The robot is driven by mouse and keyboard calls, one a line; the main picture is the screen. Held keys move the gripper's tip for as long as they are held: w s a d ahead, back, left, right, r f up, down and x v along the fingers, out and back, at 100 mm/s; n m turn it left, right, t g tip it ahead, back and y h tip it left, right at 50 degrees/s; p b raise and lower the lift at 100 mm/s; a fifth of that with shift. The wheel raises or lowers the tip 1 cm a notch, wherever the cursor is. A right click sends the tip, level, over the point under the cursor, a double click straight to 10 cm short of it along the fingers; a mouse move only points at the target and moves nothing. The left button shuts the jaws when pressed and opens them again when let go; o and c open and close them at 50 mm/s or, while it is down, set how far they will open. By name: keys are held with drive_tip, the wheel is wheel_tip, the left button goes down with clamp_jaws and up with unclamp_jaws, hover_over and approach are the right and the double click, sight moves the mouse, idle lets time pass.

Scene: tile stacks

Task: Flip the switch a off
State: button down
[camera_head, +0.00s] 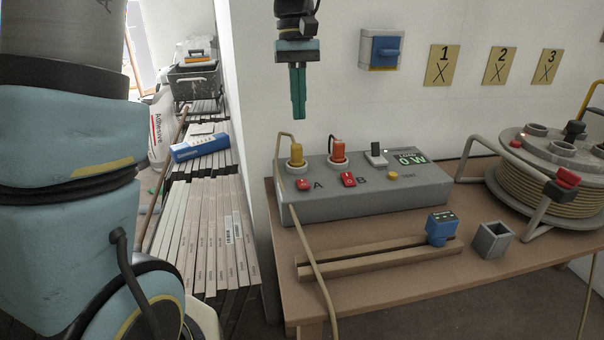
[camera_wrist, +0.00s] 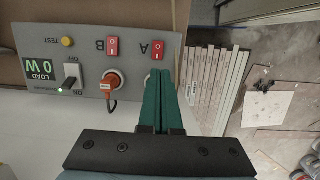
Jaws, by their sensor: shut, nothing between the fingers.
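The red rocker switch A (camera_head: 304,184) is on the top face of the grey power box (camera_head: 360,205), beside the letter A. It also shows in the wrist view (camera_wrist: 158,50). The red switch B (camera_head: 348,179) is to its right in the head view, and also shows in the wrist view (camera_wrist: 112,46). I cannot tell which way either rocker is tipped. My gripper (camera_head: 298,115) points down above the back left of the box, clear of it, with its green fingers together and empty. In the wrist view the fingers (camera_wrist: 160,75) cover the yellow plug's place.
A yellow plug (camera_head: 296,154) and an orange plug (camera_head: 338,150) stand behind the switches. A black-and-white lever (camera_head: 376,154), a yellow TEST button (camera_head: 393,176) and a "0 W" display (camera_head: 410,158) are to the right. A cable reel (camera_head: 550,170) stands at far right.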

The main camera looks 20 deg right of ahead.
sight(301, 185)
drive_tip(key=s+f, duration=0.1)
drive_tip(key=f, duration=0.3)
drive_tip(key=f+p, duration=0.1)
drive_tip(key=f, duration=0.4)
drive_tip(key=s+f, duration=0.1)
drive_tip(key=f, duration=0.3)
drive_tip(key=shift+s+a+f+p, duration=0.15)
drive_tip(key=shift+s+f+p, duration=0.2)
drive_tip(key=shift+f, duration=0.05)
drive_tip(key=shift+s+f+t+b, duration=0.3)
drive_tip(key=shift+f+t+b, duration=0.15)
drive_tip(key=shift+b, duration=0.2)
drive_tip(key=shift+s+t, duration=0.15)
drive_tip(key=shift+t, duration=0.1)
drive_tip(key=shift+a, duration=0.1)
drive_tip(key=shift+w+f, duration=0.1)
drive_tip(key=shift+w, duration=0.1)
